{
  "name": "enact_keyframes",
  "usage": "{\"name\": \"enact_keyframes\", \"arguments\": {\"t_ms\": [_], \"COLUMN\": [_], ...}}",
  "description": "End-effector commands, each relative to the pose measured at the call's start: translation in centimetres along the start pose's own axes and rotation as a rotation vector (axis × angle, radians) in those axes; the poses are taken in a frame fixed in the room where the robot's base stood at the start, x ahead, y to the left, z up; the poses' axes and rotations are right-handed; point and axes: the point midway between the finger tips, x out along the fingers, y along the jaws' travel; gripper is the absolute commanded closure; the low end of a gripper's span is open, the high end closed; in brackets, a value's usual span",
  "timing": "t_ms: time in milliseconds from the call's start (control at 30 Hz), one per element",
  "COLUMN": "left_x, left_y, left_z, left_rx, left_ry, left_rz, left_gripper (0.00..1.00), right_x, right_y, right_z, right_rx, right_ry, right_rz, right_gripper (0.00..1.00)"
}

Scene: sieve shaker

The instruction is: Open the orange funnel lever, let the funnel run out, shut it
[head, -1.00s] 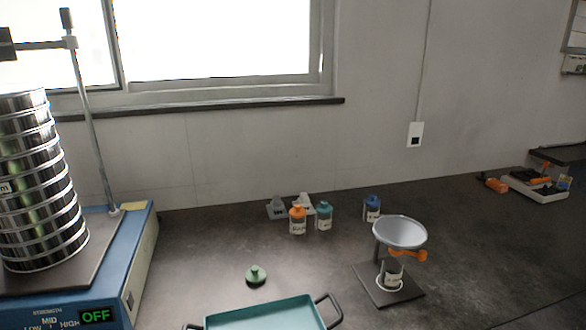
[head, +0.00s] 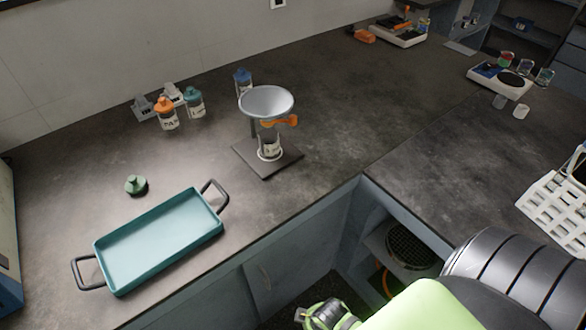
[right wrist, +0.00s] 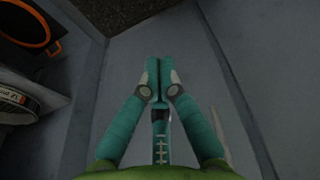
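The grey funnel (head: 267,101) is held on a stand with a dark square base (head: 285,163) on the bench. The orange lever (head: 284,121) sticks out to the right below the funnel bowl. A small labelled container (head: 269,149) stands on the base under the funnel. The funnel's contents cannot be made out. My right gripper (right wrist: 160,68) is shut with nothing between its fingers, in front of grey cabinet surfaces below the bench. It is well apart from the funnel. My left gripper is not in view.
A teal tray (head: 160,241) with dark handles lies left of the funnel at the bench edge. A green knobbed lid (head: 136,185) is behind it. Several bottles, including an orange-capped one (head: 166,113), stand farther back. A scale (head: 500,80) and white rack (head: 555,215) are at right.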

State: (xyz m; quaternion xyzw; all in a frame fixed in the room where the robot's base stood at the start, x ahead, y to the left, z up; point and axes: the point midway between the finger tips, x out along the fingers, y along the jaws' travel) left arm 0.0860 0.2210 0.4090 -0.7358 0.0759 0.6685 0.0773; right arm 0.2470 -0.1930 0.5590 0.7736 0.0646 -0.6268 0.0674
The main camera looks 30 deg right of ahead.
Motion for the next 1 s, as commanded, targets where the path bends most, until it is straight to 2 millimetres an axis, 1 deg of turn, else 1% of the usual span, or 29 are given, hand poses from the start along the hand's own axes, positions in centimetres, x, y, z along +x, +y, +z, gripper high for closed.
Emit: {"name": "enact_keyframes", "arguments": {"t_ms": [33,100,267,300,367,467,500,600,800,900,1000], "left_x": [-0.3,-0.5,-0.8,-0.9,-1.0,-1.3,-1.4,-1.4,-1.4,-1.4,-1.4], "left_y": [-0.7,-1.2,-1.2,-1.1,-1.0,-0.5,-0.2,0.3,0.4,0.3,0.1], "left_z": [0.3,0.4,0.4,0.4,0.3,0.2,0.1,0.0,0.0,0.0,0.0], "left_rx": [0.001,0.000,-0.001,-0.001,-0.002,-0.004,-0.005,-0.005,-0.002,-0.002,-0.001], "left_ry": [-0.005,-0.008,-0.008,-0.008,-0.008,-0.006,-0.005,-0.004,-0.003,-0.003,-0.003], "left_rz": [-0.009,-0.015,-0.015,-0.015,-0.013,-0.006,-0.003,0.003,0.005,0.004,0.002], "left_gripper": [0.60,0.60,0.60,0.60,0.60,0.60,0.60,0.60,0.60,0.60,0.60], "right_x": [-2.0,-4.4,-10.0,-11.3,-13.3,-17.1,-18.8,-21.2,-25.5,-27.8,-29.7], "right_y": [0.2,0.4,1.4,1.8,2.5,4.9,6.4,9.4,13.8,15.4,16.3], "right_z": [-1.3,-2.7,-5.4,-6.1,-7.1,-9.7,-11.2,-14.3,-19.2,-21.2,-22.7], "right_rx": [0.000,-0.001,-0.018,-0.028,-0.051,-0.130,-0.190,-0.338,-0.633,-0.792,-0.935], "right_ry": [0.016,0.032,0.085,0.104,0.141,0.248,0.317,0.453,0.667,0.757,0.828], "right_rz": [0.003,0.006,0.029,0.039,0.060,0.135,0.190,0.322,0.593,0.741,0.873], "right_gripper": [1.00,1.00,1.00,1.00,1.00,1.00,1.00,1.00,1.00,1.00,1.00]}}
